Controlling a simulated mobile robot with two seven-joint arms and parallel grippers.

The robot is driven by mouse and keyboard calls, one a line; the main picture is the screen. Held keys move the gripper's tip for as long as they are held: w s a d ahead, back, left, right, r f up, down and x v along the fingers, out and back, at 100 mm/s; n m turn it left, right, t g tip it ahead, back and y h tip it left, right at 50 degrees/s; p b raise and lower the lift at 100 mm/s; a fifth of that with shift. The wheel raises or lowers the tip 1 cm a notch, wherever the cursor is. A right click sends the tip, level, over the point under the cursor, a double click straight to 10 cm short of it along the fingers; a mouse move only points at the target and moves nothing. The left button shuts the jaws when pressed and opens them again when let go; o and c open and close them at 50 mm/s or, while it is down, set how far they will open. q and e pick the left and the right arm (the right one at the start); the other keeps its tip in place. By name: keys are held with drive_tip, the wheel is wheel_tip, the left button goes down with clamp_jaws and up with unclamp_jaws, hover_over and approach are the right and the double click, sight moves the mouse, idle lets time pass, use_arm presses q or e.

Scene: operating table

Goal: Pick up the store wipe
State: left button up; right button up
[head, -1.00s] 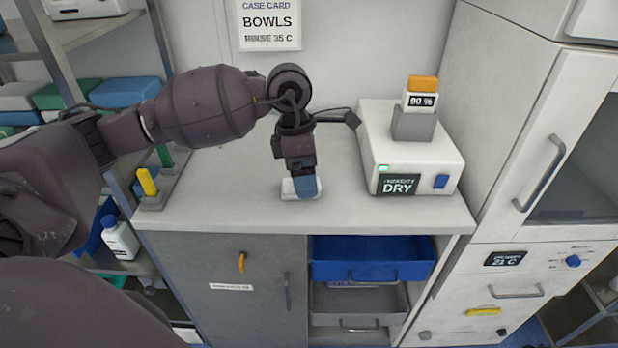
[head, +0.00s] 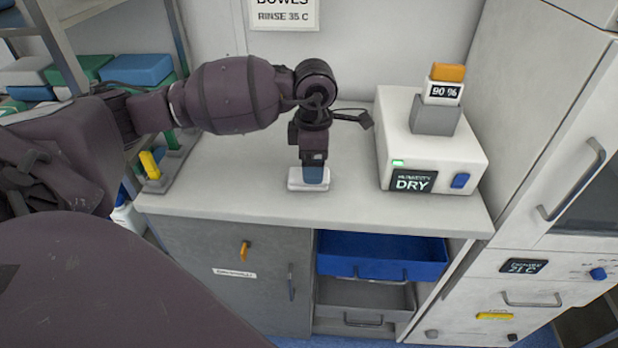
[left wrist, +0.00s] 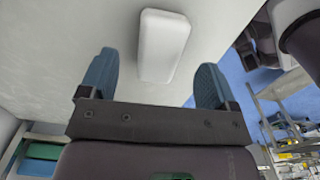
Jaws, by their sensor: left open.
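A small white rounded block, which I take to be the store wipe (head: 309,187), lies flat on the light grey counter (head: 230,190). In the left wrist view the wipe (left wrist: 162,46) shows whole, ahead of and between the fingers. In the left wrist view the gripper (left wrist: 158,62) is open and empty, with a finger to either side. I cannot tell the exact height of the fingertips above the counter. My right gripper is not in view.
A white dryer box (head: 430,140) marked DRY stands to the right, carrying a grey block with a 90 % display. A yellow-handled item (head: 150,165) sits at the counter's left end. A blue drawer (head: 382,256) is below the front edge. The counter between is clear.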

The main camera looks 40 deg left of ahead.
use_arm(q)
wheel_tip(320, 180, down, 4)
drive_tip(key=shift+w+d+f, duration=0.15)
drive_tip(key=shift+f, duration=0.05)
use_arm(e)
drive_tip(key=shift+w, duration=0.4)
use_arm(q)
drive_tip(key=shift+c, duration=0.5)
drive_tip(key=c, duration=0.9)
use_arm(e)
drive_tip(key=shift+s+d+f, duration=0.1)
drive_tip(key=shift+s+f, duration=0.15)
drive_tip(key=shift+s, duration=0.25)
use_arm(q)
drive_tip(key=shift+r, duration=0.15)
wheel_tip(320, 180, up, 20)
drive_tip(key=p, duration=0.1)
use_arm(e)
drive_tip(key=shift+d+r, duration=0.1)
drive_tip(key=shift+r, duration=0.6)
